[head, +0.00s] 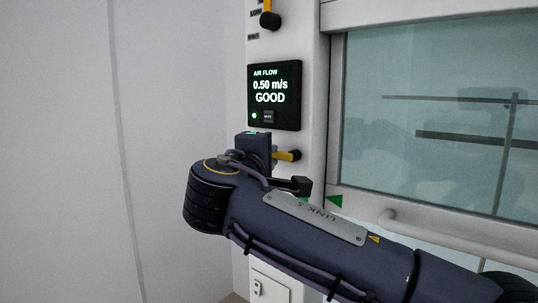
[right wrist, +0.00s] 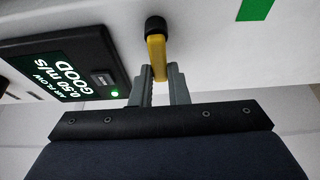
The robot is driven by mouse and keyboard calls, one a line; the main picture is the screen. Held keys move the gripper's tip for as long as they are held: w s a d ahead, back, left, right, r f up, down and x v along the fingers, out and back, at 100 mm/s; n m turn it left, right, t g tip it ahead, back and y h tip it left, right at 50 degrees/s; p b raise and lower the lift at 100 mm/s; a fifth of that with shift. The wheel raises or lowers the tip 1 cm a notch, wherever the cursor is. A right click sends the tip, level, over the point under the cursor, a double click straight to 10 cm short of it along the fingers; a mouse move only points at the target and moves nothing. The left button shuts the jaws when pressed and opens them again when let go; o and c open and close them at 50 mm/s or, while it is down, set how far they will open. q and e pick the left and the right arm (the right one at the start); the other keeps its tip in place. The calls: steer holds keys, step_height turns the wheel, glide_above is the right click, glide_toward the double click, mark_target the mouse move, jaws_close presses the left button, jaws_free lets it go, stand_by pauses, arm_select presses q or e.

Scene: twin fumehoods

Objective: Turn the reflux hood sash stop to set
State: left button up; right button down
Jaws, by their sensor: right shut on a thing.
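The sash stop, a yellow lever (head: 286,155) with a black end, sits on the white hood post just below the air flow display. Any set marking beside the lever is hidden or too small to read. My left gripper is in neither view.
The air flow display (head: 274,95) reads 0.50 m/s GOOD, close above the gripper. A second yellow lever with a black knob (head: 270,20) is higher on the post. The glass sash (head: 430,70) with its handle rail (head: 440,235) is at right.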

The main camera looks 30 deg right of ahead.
steer(key=shift+f, duration=0.1)
stand_by(0.3)
steer(key=c, duration=1.4)
jaws_free()
steer(key=b+v, duration=0.2)
steer(key=v, duration=0.6)
steer(key=shift+w+d, duration=0.1)
steer(key=shift+d, duration=0.05)
